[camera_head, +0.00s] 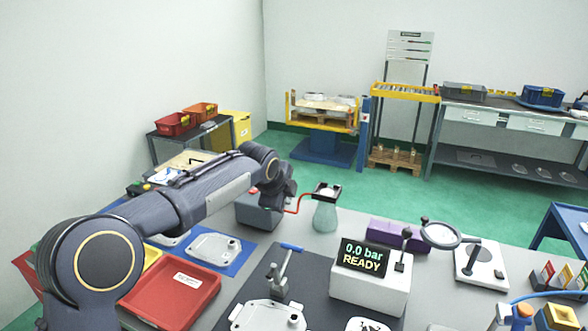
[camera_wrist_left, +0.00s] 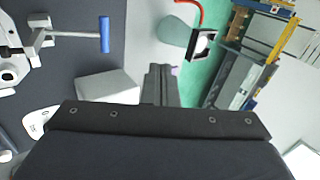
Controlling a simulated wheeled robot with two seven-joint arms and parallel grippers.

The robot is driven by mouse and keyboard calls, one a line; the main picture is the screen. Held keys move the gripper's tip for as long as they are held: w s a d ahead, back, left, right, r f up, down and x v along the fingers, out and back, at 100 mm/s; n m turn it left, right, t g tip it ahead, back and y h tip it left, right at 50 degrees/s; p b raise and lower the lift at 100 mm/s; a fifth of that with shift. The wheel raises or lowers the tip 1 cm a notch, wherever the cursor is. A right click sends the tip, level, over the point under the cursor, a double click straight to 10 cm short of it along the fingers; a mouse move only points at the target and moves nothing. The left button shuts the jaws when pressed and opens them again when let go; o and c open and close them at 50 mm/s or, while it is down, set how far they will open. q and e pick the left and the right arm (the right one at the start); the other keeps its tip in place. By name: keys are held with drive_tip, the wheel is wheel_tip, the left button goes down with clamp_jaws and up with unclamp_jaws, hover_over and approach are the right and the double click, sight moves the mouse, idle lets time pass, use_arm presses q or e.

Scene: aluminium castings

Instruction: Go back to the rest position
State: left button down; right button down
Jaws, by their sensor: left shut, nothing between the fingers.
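My left arm reaches in from the left in the head view, and its gripper (camera_head: 288,198) is above the far side of the bench. In the left wrist view the fingers of the left gripper (camera_wrist_left: 160,72) are together and empty. The gripper is near a pale green flask-like stand (camera_head: 325,215) with a dark square top, which also shows in the left wrist view (camera_wrist_left: 174,36). I cannot tell the exact gap between them. My right gripper is in neither view.
On the bench are a pressure display box (camera_head: 368,290) reading "0.0 bar READY", a blue-handled clamp (camera_head: 279,275), a red tray (camera_head: 195,308), several castings (camera_head: 214,248) and a magnifier (camera_head: 440,235). Shelving and a pallet station (camera_head: 322,146) stand beyond. Green floor (camera_head: 345,182) lies clear between.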

use_arm(q)
drive_tip(key=s+a+r+n+g, duration=0.1)
drive_tip(key=s+a+r+n, duration=0.1)
drive_tip(key=s+a+n, duration=0.7)
drive_tip(key=s+a+r+n, duration=0.1)
drive_tip(key=s+a+n, duration=0.1)
drive_tip(key=s+a, duration=0.8)
drive_tip(key=s+f+n, duration=0.3)
drive_tip(key=s+n, duration=0.1)
drive_tip(key=s, duration=0.4)
drive_tip(key=s+f+n, duration=0.3)
drive_tip(key=s+n, duration=0.1)
drive_tip(key=s, duration=0.4)
drive_tip(key=s+d+f+n, duration=0.1)
drive_tip(key=s+f+n, duration=0.3)
drive_tip(key=s, duration=0.4)
drive_tip(key=shift+g+h, duration=0.3)
drive_tip(key=shift+h, duration=0.1)
